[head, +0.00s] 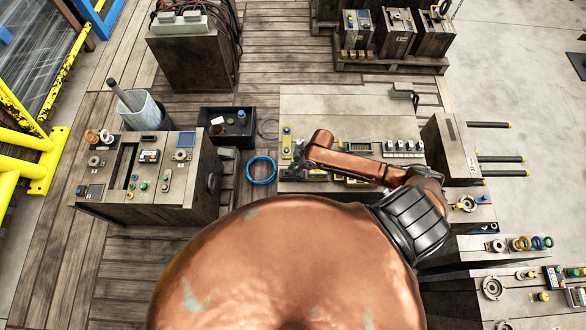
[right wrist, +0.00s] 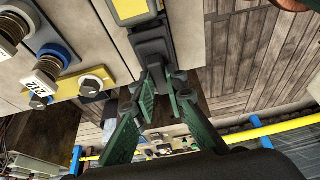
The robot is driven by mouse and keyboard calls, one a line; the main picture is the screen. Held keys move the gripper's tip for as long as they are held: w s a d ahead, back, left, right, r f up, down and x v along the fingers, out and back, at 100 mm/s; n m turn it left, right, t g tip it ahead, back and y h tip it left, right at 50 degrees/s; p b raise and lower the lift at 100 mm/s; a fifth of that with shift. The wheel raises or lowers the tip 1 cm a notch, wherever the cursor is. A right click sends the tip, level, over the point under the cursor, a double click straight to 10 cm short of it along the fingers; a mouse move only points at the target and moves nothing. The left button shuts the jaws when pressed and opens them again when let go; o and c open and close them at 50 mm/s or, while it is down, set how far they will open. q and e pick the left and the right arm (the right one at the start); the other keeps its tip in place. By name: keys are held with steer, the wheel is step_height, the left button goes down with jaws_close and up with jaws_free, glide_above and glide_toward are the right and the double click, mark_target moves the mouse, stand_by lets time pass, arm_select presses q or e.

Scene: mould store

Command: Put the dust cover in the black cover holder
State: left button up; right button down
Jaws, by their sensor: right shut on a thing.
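My right gripper (head: 312,172) reaches left over the near side of the grey panel table in the head view. In the right wrist view its green fingers (right wrist: 162,82) close on a small black piece (right wrist: 152,48), which appears to be the dust cover. This piece is at a yellow-marked block on the panel; I cannot tell whether it is attached. In the head view the gripper and arm hide it. A black bracket (head: 404,96) at the panel's far right corner may be the cover holder, but this is unclear. My left gripper is out of view.
A wooden control console (head: 130,205) is at left. A block with black rods (head: 450,150) is at right.

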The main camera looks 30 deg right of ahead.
steer(key=shift+f, duration=0.7)
stand_by(1.1)
steer(key=c, duration=1.8)
jaws_free()
steer(key=shift+c, duration=0.2)
steer(key=shift+o, duration=0.4)
steer(key=o, duration=0.3)
steer(key=shift+r, duration=0.1)
step_height(320, 180, up, 7)
steer(key=p, duration=0.7)
steer(key=shift+r+p, duration=0.2)
steer(key=shift+p, duration=0.1)
